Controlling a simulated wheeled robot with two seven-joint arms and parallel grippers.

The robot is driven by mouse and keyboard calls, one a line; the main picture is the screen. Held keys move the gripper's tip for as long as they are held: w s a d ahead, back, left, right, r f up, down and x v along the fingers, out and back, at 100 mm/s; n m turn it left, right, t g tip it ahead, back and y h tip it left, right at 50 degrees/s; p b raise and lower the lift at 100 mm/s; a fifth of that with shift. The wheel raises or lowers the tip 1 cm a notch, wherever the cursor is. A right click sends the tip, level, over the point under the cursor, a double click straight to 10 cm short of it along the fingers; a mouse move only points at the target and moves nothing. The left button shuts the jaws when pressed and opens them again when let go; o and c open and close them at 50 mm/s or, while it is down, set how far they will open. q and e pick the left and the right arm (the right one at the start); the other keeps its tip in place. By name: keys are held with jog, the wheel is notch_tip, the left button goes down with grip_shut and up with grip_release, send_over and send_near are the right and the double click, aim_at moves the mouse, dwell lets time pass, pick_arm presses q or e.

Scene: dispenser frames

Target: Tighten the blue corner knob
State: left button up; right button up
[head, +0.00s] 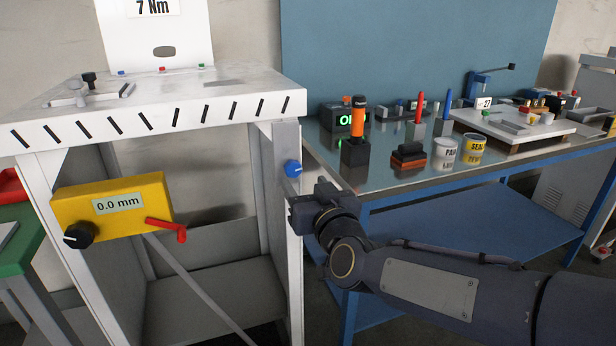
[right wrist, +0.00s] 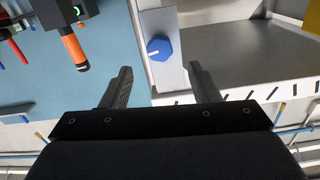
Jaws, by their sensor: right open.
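The blue corner knob (head: 293,168) sits on the front right post of the white dispenser frame (head: 285,215). In the right wrist view the knob (right wrist: 159,48) is a blue hexagonal piece with a white mark line, on a light plate. My right gripper (head: 310,205) is just right of and below the knob in the head view. In the right wrist view its two fingers (right wrist: 160,80) are apart, with the knob ahead of the gap between them and not touched. My left gripper is not in view.
A yellow gauge (head: 115,205) reading 0.0 mm, with a black dial and a red lever, is on the frame's front. A metal bench (head: 400,180) with an orange-topped tool (head: 357,120), cans and trays stands at the right. A green table (head: 20,240) is at the far left.

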aim_at(295, 171)
jog(key=x, duration=0.6)
jog(key=shift+w+b, duration=0.25)
jog(key=shift+b, duration=0.1)
jog(key=c, duration=1)
